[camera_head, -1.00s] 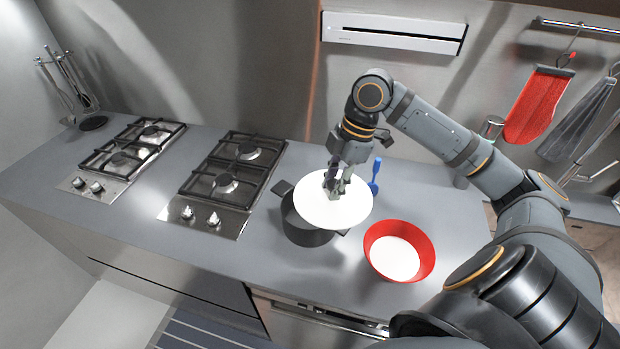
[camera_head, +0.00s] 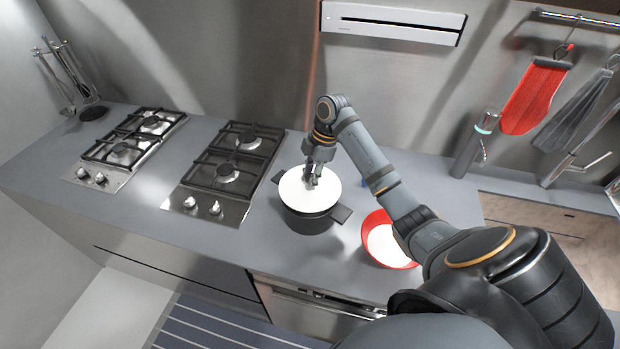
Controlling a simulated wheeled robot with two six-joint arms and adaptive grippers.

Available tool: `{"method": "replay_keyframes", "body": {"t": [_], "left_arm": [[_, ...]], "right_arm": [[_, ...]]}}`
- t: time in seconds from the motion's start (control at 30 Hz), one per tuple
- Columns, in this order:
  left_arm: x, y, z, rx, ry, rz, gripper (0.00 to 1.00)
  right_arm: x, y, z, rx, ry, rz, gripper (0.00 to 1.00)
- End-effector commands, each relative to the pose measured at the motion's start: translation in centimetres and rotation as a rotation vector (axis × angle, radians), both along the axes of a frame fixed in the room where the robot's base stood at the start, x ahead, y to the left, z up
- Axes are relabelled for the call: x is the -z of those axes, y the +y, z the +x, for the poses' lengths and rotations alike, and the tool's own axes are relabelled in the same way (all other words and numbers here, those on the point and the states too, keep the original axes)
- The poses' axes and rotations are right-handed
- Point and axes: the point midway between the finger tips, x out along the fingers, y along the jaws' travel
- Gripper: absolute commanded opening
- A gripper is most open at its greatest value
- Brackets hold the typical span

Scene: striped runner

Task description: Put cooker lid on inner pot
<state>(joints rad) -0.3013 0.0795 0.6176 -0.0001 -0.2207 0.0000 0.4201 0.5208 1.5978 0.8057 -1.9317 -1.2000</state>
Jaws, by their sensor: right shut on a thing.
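The cooker lid, a white disc (camera_head: 296,193), sits over the mouth of the dark inner pot (camera_head: 308,221) and covers nearly all of its opening. The pot stands on the grey counter and has side handles. My right gripper (camera_head: 313,181) is shut on the lid's knob at its middle; the fingers hide the knob. I cannot tell whether the lid rests on the rim or is held just above it. My left gripper is not in view.
A red bowl (camera_head: 371,229) with a white inside stands right of the pot, partly behind my right arm. Two gas hobs (camera_head: 226,172) (camera_head: 130,150) lie to the left. A tap (camera_head: 478,143) and hanging red cloth (camera_head: 533,97) are at the right.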

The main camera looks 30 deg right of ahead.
Motion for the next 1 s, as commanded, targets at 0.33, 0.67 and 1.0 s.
{"method": "replay_keyframes", "body": {"t": [0.33,0.67,1.0], "left_arm": [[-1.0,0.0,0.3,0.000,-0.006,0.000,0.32],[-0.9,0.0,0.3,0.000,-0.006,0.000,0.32],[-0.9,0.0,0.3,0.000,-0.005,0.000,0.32]], "right_arm": [[1.2,0.0,0.0,-0.001,-0.004,-0.001,0.00],[2.1,0.0,0.0,-0.001,-0.004,0.000,0.00],[2.3,0.0,0.0,0.000,-0.003,0.000,0.48]]}}
